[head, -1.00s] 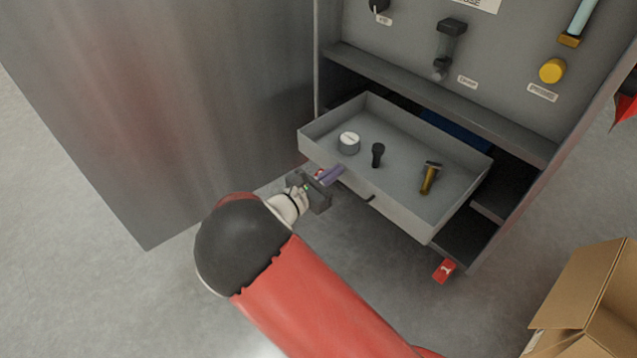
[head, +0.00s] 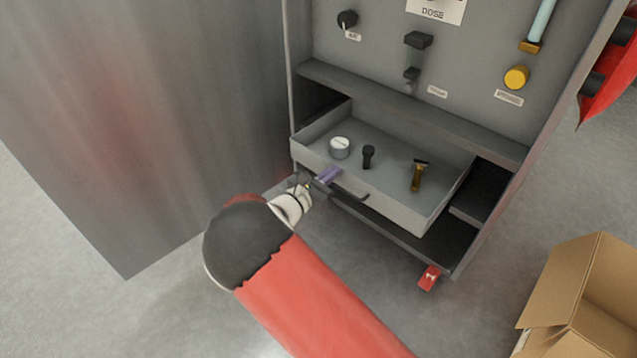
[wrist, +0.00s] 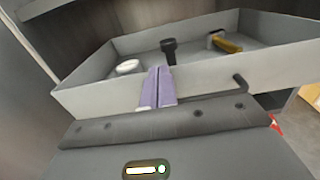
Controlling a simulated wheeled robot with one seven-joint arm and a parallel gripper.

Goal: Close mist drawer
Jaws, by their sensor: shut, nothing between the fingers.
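The mist drawer (head: 396,204) is a grey open-topped drawer in the lower part of the grey cabinet, and it sticks out part way. It holds a round white-topped knob (head: 340,147), a black knob (head: 368,157) and a brass-coloured handle (head: 417,176). A dark bar handle (head: 350,193) is on its front; it also shows in the wrist view (wrist: 240,84). My gripper (head: 329,175) is at the left part of the drawer front, left of the bar handle. Its purple fingers (wrist: 157,88) are shut with nothing between them, and their tips are at the drawer front's top edge; exact contact is unclear.
The cabinet's panel (head: 470,65) with knobs and labels rises above the drawer. A large metal door or panel (head: 150,130) stands on the left. A red tag (head: 429,277) is at the cabinet's lower right. An open cardboard box (head: 575,300) stands at lower right on the floor.

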